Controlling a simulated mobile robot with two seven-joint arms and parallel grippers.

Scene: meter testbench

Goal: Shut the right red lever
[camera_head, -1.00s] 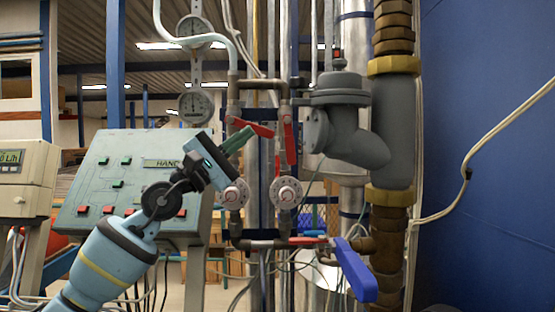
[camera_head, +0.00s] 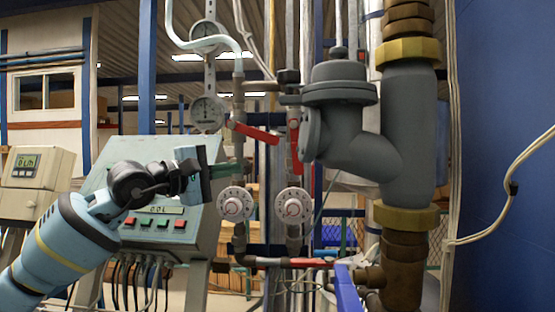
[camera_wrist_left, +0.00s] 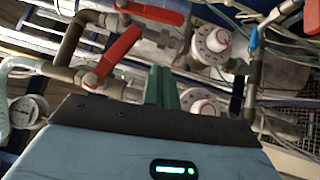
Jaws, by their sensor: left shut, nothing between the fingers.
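The right red lever (camera_head: 295,150) hangs nearly upright along the right pipe, just left of the grey valve body. The left red lever (camera_head: 258,134) points right and slightly down from the left pipe. In the left wrist view, the left red lever (camera_wrist_left: 113,55) lies across the upper left, and another red lever (camera_wrist_left: 157,12), seemingly the right one, is at the top. My left gripper (camera_head: 238,167) has green fingers, shut and empty. It is left of and below both levers, near the left dial, and appears to touch neither. Its fingers also show in the wrist view (camera_wrist_left: 160,86). My right gripper is out of view.
Two white dials (camera_head: 235,204) (camera_head: 293,205) sit below the levers. The grey valve body (camera_head: 350,120) crowds the right lever's right side. A control panel (camera_head: 160,225) stands behind my left arm. A blue lever (camera_head: 347,290) juts out below; pressure gauges (camera_head: 208,113) hang upper left.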

